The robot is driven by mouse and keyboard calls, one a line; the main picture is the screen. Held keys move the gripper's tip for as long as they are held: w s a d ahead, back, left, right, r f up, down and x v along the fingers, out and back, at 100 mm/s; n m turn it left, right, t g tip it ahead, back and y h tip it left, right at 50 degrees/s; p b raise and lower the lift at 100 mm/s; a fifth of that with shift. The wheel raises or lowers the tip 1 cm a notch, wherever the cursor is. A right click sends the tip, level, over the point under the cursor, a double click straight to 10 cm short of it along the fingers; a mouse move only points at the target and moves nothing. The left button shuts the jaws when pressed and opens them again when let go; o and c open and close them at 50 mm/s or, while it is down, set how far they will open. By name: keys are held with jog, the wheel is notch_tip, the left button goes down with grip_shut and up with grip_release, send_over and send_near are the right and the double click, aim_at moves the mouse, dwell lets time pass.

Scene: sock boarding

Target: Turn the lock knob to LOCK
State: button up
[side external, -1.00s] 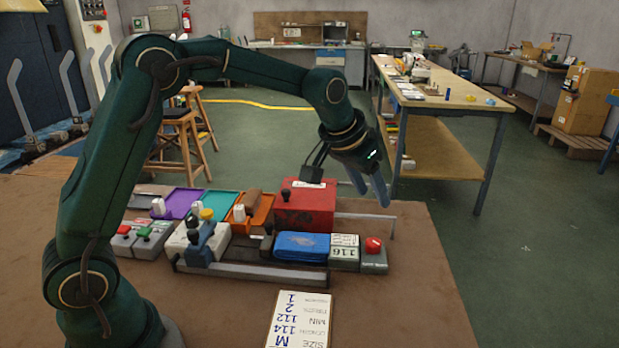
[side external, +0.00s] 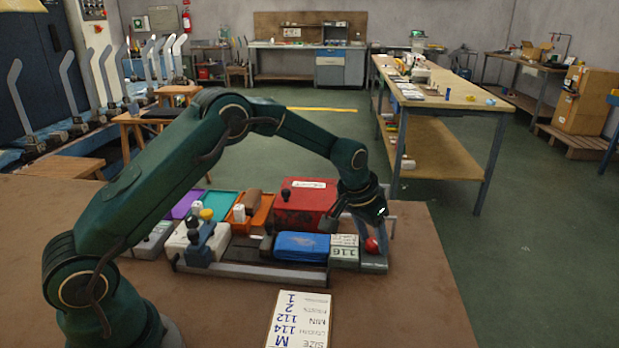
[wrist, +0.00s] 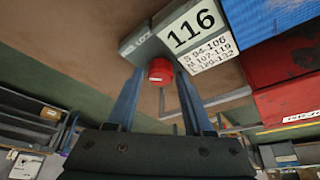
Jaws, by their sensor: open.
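A red knob (side external: 371,245) stands on a small grey box (side external: 374,263) at the right end of the fixture. It also shows in the wrist view (wrist: 160,71), close to the fingertips.
A display reading 116 (side external: 344,252) sits left of the grey box, beside a folded blue cloth (side external: 301,245). A red box (side external: 303,204) stands behind.

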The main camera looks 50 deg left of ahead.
grip_shut()
jog(key=shift+m, duration=0.3)
jog(key=m+h, duration=0.1)
jog(key=m, duration=0.1)
jog(key=shift+a+m, duration=0.15)
jog(key=shift+m, duration=0.25)
jog(key=m+h, duration=0.1)
jog(key=m, duration=0.2)
jog(key=shift+w+a+m+g+h, duration=0.1)
jog(key=shift+m+g+h, duration=0.2)
jog(key=shift+h, duration=0.1)
jog(key=m+g, duration=0.1)
jog(key=m, duration=0.2)
jog(key=m+h, duration=0.1)
jog(key=m, duration=0.1)
jog(key=shift+w+a+m+g, duration=0.1)
jog(key=shift+m+g, duration=0.3)
jog(key=shift+m, duration=0.4)
grip_release()
